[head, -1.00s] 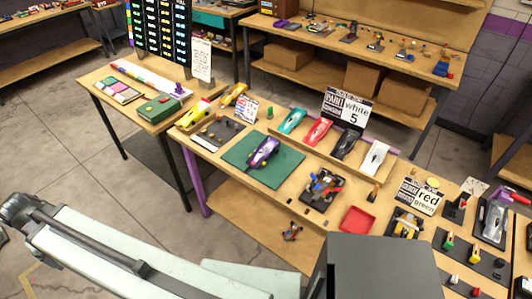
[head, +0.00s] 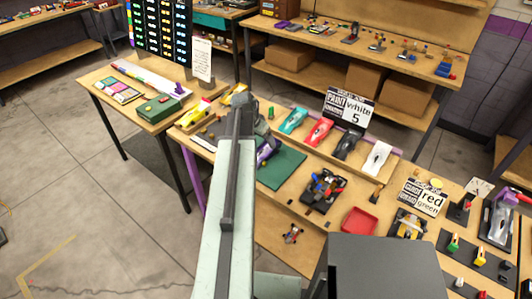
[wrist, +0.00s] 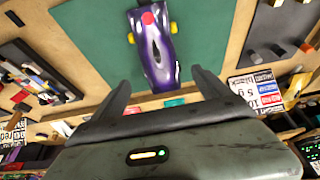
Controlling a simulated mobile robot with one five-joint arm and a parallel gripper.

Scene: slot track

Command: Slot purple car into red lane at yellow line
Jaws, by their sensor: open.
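The purple car (head: 266,151) sits on the green mat (head: 283,170) on the near table, partly hidden behind my arm in the head view. In the wrist view the purple car (wrist: 156,55) shows a dark canopy, a red disc and yellow wheels on the green mat (wrist: 88,38). My gripper (wrist: 160,78) is open and empty. In the wrist view the car's lower end appears between the fingertips; I cannot tell the height gap. My gripper's fingers are not clear in the head view. I cannot clearly make out a red lane or yellow line.
Several cars, including a red one (head: 319,131) and a white one (head: 376,158), stand in a row behind the mat. A red tray (head: 359,221) and a dark cluttered holder (head: 323,190) lie to the right. A sign reading red and green (head: 420,198) stands farther right.

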